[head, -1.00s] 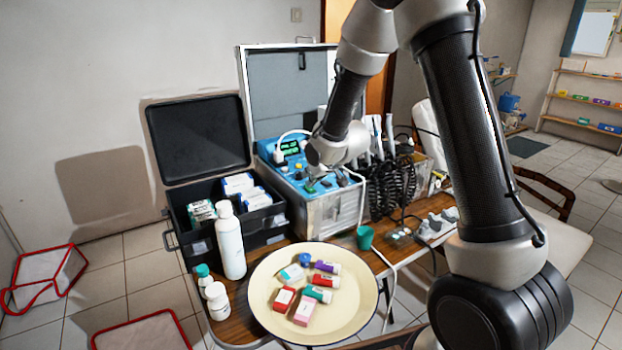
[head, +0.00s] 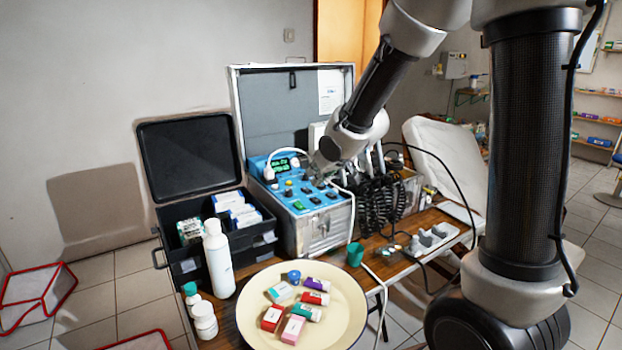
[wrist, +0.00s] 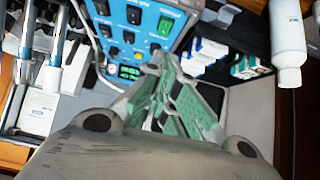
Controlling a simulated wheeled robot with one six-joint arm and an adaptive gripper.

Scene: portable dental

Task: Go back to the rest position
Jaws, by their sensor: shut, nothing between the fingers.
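My gripper (wrist: 165,85) shows in the wrist view with its green-padded fingers together and nothing between them. It points toward the blue control panel (wrist: 130,30) of the dental unit. In the head view my arm reaches in from the upper right, and its wrist is in front of the dental unit's blue panel (head: 312,200). The fingers are small and partly hidden there, and I cannot tell whether they touch the panel.
A white bottle (head: 218,262) and a black open case (head: 188,275) stand left. A green cup (head: 355,255) and hanging black coiled hoses (head: 380,210) are close to my arm.

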